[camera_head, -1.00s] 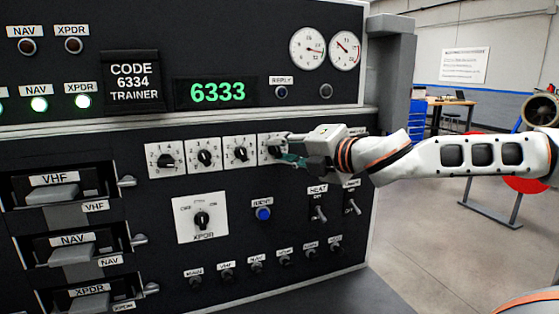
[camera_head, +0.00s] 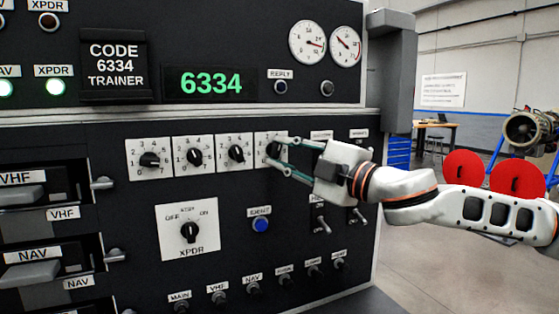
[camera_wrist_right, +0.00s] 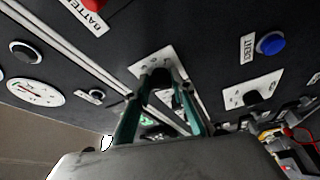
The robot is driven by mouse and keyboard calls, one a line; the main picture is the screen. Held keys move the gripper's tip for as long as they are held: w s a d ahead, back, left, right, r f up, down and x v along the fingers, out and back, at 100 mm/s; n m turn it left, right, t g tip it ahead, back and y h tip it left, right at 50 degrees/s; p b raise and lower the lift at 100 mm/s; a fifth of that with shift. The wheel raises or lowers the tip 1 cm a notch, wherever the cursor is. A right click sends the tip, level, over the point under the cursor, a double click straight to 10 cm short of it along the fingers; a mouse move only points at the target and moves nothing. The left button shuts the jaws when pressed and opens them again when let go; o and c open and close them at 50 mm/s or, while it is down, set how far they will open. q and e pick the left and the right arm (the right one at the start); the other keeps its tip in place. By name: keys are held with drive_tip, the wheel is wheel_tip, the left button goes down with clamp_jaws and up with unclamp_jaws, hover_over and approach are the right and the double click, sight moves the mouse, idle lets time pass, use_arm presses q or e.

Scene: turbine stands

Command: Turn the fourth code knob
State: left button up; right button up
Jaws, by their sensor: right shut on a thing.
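The fourth code knob (camera_head: 272,149) is a black knob on a white dial plate, at the right end of a row of code knobs in the head view. My right gripper (camera_head: 278,153) is shut on it, with its green-tinted fingers on either side. In the right wrist view the fingers (camera_wrist_right: 160,88) reach the dark knob in front of its white plate (camera_wrist_right: 150,62), and they partly hide it. My left gripper is not in view.
The XPDR selector (camera_head: 190,231) and blue IDENT button (camera_head: 261,224) sit below the code knobs. Toggle switches (camera_head: 322,226) stick out below my right gripper. Slide-out units with handles (camera_head: 27,274) are at the left. Open floor lies right of the panel.

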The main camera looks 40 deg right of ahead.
drive_tip(key=shift+f, duration=0.1)
idle(0.4)
drive_tip(key=o, duration=1.1)
